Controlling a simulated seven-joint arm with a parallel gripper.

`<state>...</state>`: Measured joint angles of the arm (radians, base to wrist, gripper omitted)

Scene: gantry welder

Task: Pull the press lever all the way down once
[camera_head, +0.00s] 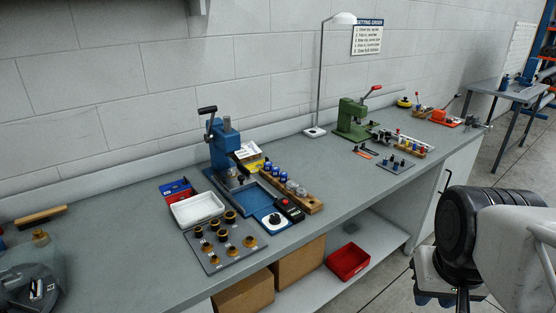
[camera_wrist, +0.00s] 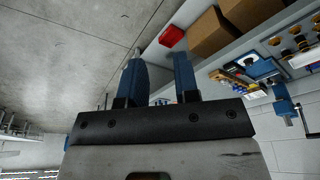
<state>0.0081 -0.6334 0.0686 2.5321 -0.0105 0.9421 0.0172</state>
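A blue press (camera_head: 222,150) stands on the bench left of centre, its black-handled lever (camera_head: 208,112) raised at the upper left. It also shows at the right edge of the wrist view (camera_wrist: 283,104). A green press (camera_head: 352,118) with a raised red-handled lever (camera_head: 371,90) stands farther right. My gripper (camera_head: 434,300) is at the lower right, in front of the bench and far from both presses. In the wrist view its two blue fingers (camera_wrist: 160,66) are apart with nothing between them.
Around the blue press are a white tray (camera_head: 197,208), a grey mat with dark and brass parts (camera_head: 224,243), and a wooden block with blue-topped pieces (camera_head: 292,188). A lamp (camera_head: 318,80) stands between the presses. A red bin (camera_head: 348,261) and cardboard boxes (camera_head: 245,296) sit below. The bench front is partly clear.

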